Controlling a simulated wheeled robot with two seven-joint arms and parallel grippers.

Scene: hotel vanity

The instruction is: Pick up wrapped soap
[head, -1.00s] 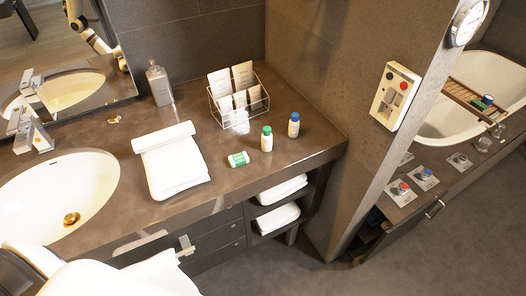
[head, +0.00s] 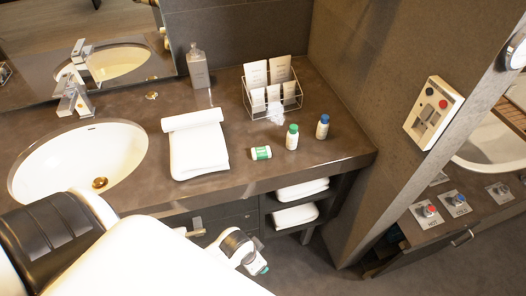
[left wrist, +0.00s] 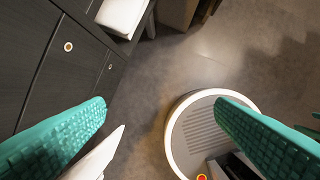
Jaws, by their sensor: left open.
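The wrapped soap (head: 261,153), a small white piece with a green band, lies on the brown vanity counter (head: 225,182) near its front edge. It is right of the folded white towel and left of the green-capped bottle. My left gripper (head: 262,270) is low in front of the counter, below and apart from the soap, mostly hidden by its own wrist. In the left wrist view its teal fingers (left wrist: 160,106) are spread wide with nothing between them, above the floor. The soap is not in that view. My right gripper is not seen.
A green-capped bottle (head: 292,137) and a blue-capped bottle (head: 322,126) stand right of the soap. A wire rack (head: 272,100) of cards stands behind, with an unclear white patch by it. The folded towel (head: 198,150) and sink (head: 75,160) are left. Shelf towels (head: 296,215) lie below.

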